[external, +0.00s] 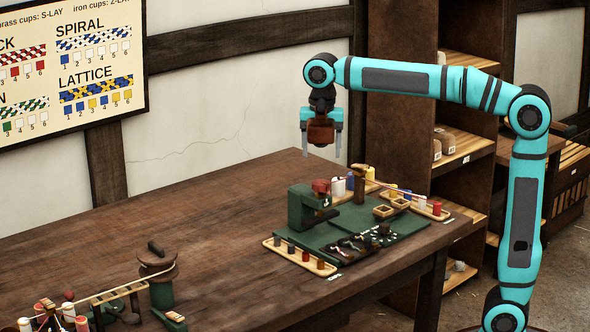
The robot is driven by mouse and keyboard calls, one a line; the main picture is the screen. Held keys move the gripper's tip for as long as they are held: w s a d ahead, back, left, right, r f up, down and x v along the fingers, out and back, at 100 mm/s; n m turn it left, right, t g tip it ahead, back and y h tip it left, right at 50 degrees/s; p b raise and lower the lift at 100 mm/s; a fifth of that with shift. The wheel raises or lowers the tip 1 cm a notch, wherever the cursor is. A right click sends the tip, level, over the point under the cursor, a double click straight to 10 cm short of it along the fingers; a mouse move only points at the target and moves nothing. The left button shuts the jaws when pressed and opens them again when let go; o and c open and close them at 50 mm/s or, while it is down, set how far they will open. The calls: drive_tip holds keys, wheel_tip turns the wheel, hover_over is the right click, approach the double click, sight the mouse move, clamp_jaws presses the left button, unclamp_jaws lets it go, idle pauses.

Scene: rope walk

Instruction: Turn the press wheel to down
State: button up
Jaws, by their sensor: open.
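A small green press (302,207) stands upright on a green mat (352,222) on the wooden table. A reddish-brown round part (321,186) at its upper right looks like the press wheel; its setting is too small to read. My gripper (321,150) points down with its two grey fingers spread apart. It is empty and appears above the press, apart from it. How far it is from the wheel in depth I cannot tell from this one view.
A tray of small spools (300,257) lies in front of the press, and another tray (425,208) lies to the right. A wooden post (359,185) and bobbins stand behind. A green winder (160,280) stands front left. The table's left middle (180,215) is clear.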

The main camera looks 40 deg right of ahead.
sight(321, 182)
wheel_tip(321, 182, down, 9)
drive_tip(key=shift+r, duration=0.2)
idle(0.3)
drive_tip(key=c, duration=1)
